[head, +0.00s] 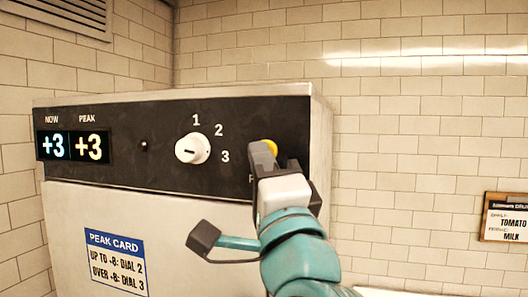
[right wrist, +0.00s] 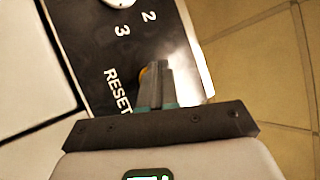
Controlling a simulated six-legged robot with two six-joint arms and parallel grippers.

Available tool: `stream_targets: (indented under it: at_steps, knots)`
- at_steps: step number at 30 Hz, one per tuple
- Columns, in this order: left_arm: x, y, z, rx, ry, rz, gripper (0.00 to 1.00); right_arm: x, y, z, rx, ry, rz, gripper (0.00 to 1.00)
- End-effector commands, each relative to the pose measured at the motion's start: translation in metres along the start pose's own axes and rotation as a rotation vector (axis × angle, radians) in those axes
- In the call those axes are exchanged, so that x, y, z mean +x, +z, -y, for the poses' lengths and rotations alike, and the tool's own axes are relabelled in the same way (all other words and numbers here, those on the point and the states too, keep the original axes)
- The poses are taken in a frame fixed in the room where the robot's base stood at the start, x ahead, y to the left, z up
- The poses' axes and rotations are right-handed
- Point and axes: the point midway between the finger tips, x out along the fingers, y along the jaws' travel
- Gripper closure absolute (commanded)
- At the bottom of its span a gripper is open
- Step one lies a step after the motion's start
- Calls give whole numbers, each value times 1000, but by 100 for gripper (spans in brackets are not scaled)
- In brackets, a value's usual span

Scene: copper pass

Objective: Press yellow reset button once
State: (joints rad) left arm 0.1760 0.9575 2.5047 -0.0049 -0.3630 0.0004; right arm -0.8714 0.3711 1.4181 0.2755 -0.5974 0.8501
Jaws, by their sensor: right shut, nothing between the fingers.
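The yellow reset button (head: 269,147) is on the right part of the black panel (head: 110,165). My right gripper (head: 264,163) is in front of it, shut and empty, and covers much of the button. In the right wrist view, the shut fingers (right wrist: 156,85) point at the panel beside the "RESET" label. Only a small yellow edge of the button (right wrist: 142,76) shows by the fingertips. I cannot tell whether the fingertips touch the button or whether it is pushed in. My left gripper is not in view.
A white dial (head: 192,149) marked 1, 2, 3 sits left of the button. The displays (head: 73,146) read NOW +3 and PEAK +3. A peak card (head: 117,263) is on the cabinet front. A sign (head: 507,217) hangs on the tiled wall at right.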

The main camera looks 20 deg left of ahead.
Motion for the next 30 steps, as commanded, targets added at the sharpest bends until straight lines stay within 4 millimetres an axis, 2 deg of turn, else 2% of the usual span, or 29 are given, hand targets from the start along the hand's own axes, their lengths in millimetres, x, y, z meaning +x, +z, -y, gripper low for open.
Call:
stream_targets:
  at_steps: [16, 30]
  knots:
    - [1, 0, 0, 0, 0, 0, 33, 2, -2, -2, 0, 1, 0, 100]
    - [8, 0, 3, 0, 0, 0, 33, -12, 8, 8, 0, 1, 0, 100]
